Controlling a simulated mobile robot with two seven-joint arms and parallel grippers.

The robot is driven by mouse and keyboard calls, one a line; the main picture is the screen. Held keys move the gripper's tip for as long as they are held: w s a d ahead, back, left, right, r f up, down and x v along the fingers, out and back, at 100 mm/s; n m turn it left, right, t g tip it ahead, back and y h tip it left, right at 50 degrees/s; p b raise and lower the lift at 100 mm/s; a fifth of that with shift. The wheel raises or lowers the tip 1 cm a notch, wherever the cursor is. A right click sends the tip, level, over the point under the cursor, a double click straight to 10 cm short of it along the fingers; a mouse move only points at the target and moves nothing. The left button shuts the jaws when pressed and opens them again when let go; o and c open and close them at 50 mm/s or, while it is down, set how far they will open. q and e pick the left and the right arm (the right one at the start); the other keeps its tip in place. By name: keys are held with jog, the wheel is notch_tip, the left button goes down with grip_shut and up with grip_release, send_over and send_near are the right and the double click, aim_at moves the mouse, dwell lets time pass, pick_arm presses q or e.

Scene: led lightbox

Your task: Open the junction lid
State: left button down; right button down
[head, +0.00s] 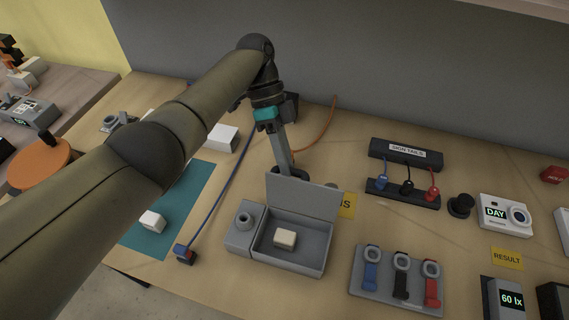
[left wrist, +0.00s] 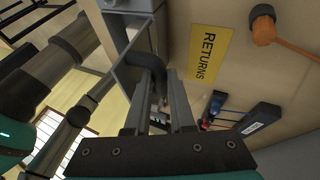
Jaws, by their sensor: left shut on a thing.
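The junction box (head: 268,262) is a grey open-topped box on the workbench, with a small cream block (head: 285,238) inside. Its grey lid (head: 303,197) stands raised along the back edge, tilted up. My left gripper (head: 288,168) reaches down behind the lid, and its fingertips are partly hidden there. In the left wrist view the gripper (left wrist: 163,88) is shut on a dark curved part at the lid, which looks like its handle (left wrist: 152,62). The lid panel (left wrist: 130,68) shows edge-on beside it. My right gripper is not in view.
A yellow RETURNS label (head: 347,206) lies right of the lid. A tray with several ring-ended leads (head: 390,298) stands right of the box. A blue cable with a plug (head: 185,254) lies left. A dark sign-tails rack (head: 405,154) stands behind right.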

pick_arm(q)
jog(key=shift+s+f, duration=0.1)
jog(key=shift+f, duration=0.25)
jog(key=c, duration=0.8)
grip_release()
jog(key=shift+r, duration=0.15)
jog(key=shift+o, duration=0.2)
jog(key=shift+r, duration=0.1)
jog(key=b+v, duration=0.2)
jog(key=v, duration=0.5)
jog(key=shift+w, duration=0.25)
jog(key=shift+r, duration=0.1)
